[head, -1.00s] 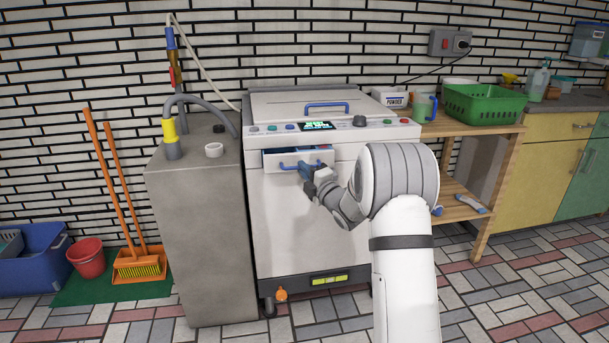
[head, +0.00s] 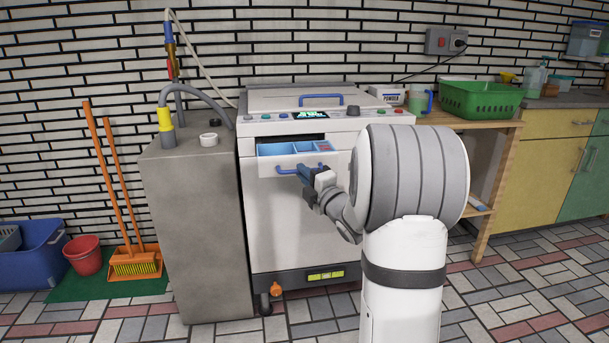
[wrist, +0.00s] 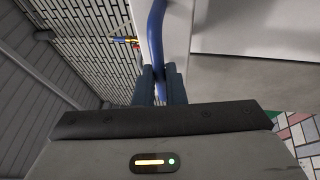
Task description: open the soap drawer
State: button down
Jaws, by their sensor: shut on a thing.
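The soap drawer (head: 265,165) is in the upper front of the white washing machine (head: 285,225), just below its control panel. The drawer stands well out from the machine, and its blue inner compartments show from above. Its blue bar handle (head: 288,169) runs across the white drawer front. My gripper (head: 303,171) is shut on the right part of this handle. In the wrist view the blue handle (wrist: 156,40) passes between the two dark fingers (wrist: 160,85). My arm hides part of the machine's right front.
A grey concrete block (head: 195,240) stands close on the machine's left. A wooden table with a green basket (head: 482,100) stands on the right. A red bucket (head: 84,257) and orange broom (head: 137,262) are at the far left. Tiled floor in front is clear.

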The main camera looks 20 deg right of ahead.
jog(key=shift+a, duration=0.1)
jog(key=c, duration=1.5)
grip_release()
jog(key=shift+s, duration=0.1)
jog(key=p+v, duration=0.1)
jog(key=v, duration=0.7)
